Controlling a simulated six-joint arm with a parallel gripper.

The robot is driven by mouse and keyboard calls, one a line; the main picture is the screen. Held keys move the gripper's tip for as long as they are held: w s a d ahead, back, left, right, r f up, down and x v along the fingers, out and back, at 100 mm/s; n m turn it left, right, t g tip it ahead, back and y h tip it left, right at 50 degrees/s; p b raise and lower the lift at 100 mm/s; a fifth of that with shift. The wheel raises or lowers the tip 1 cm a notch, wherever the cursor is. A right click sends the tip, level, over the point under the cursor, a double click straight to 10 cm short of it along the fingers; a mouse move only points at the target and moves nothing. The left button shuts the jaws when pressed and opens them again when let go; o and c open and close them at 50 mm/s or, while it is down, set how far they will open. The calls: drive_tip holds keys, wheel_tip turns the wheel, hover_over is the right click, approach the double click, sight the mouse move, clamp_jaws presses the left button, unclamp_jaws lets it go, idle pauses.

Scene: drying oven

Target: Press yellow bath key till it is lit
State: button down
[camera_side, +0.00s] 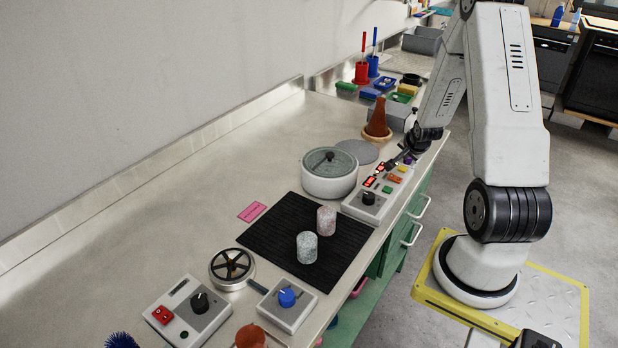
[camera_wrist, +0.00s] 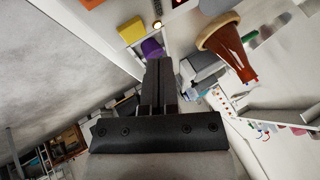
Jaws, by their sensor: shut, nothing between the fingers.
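The yellow key (camera_wrist: 131,30) sits on a white control panel (camera_side: 352,206), between an orange key (camera_wrist: 90,3) and a purple key (camera_wrist: 151,48). The yellow key also shows small in the side view (camera_side: 402,169). A small round lamp (camera_wrist: 157,24) beside it has a pale yellowish spot; I cannot tell for sure whether it is lit. My gripper (camera_wrist: 160,62) is shut and empty. Its tips appear just beside the purple key in the wrist view, apart from the yellow key. In the side view my gripper is over the panel's far end.
The panel also has red displays (camera_side: 370,182), a black knob (camera_side: 368,198) and a green key (camera_side: 387,190). A lidded white pot (camera_side: 330,186) stands left of it, and a brown cone (camera_side: 377,117) beyond. A black mat (camera_side: 280,238) with two speckled cylinders lies nearer the camera.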

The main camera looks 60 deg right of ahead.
sight(403, 169)
drive_tip(key=shift+r, duration=2.05)
